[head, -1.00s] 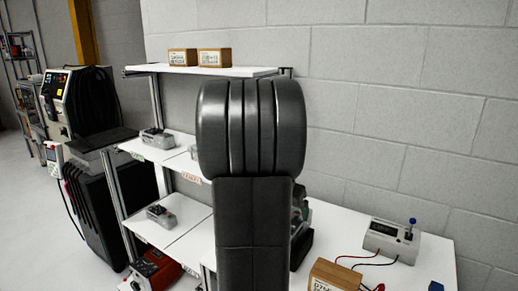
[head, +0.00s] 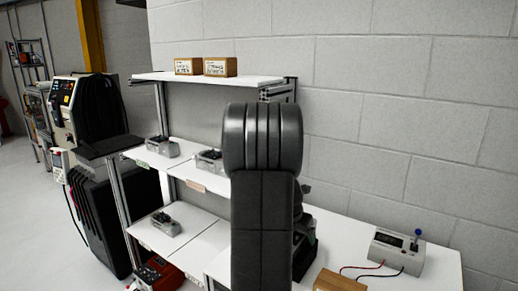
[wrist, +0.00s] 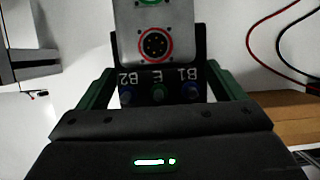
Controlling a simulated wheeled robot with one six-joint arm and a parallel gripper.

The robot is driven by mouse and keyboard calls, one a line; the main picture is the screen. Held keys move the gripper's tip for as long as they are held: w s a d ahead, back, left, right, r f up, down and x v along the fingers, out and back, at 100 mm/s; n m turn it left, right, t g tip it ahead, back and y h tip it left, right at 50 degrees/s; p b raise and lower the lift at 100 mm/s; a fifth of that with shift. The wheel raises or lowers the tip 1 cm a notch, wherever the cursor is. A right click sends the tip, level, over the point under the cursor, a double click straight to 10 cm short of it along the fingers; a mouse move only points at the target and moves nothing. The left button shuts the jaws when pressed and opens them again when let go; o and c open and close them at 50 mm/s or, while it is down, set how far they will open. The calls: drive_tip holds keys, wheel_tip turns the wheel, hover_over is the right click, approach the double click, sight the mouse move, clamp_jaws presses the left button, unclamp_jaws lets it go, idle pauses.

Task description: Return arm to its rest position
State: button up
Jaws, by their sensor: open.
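My arm rises as a thick dark column in the middle of the head view, and my gripper is hidden there. In the wrist view my gripper (wrist: 160,85) is open, with a dark green finger on each side. Between and beyond the fingers is a grey device (wrist: 182,35) with a red-ringed round connector. Below that connector is a dark strip with plugs marked B2, E and B1. I cannot tell from this view how far the fingers are from the device.
A white shelf unit (head: 205,77) with boxes and small grey devices stands left of my arm. A meter (head: 397,252) with red and black leads sits on the white table (head: 345,235) at right. A cardboard box (head: 338,282) is at the bottom. Red leads (wrist: 262,22) cross the wrist view.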

drive_tip(key=shift+r, duration=0.1)
drive_tip(key=shift+s+a+r, duration=0.1)
drive_tip(key=shift+a, duration=0.05)
drive_tip(key=v, duration=1.3)
drive_tip(key=shift+b, duration=0.4)
drive_tip(key=p+x, duration=0.1)
drive_tip(key=x, duration=1.2)
drive_tip(key=shift+f, duration=0.35)
drive_tip(key=r, duration=0.1)
drive_tip(key=r+p, duration=0.1)
drive_tip(key=shift+w+r, duration=0.25)
drive_tip(key=shift+w, duration=0.05)
drive_tip(key=shift+s+f+b, duration=0.1)
drive_tip(key=shift+s+b, duration=0.05)
drive_tip(key=shift+b, duration=0.3)
drive_tip(key=shift+s+r, duration=0.15)
drive_tip(key=shift+r, duration=0.35)
drive_tip(key=shift+r+p, duration=0.4)
drive_tip(key=shift+p, duration=0.25)
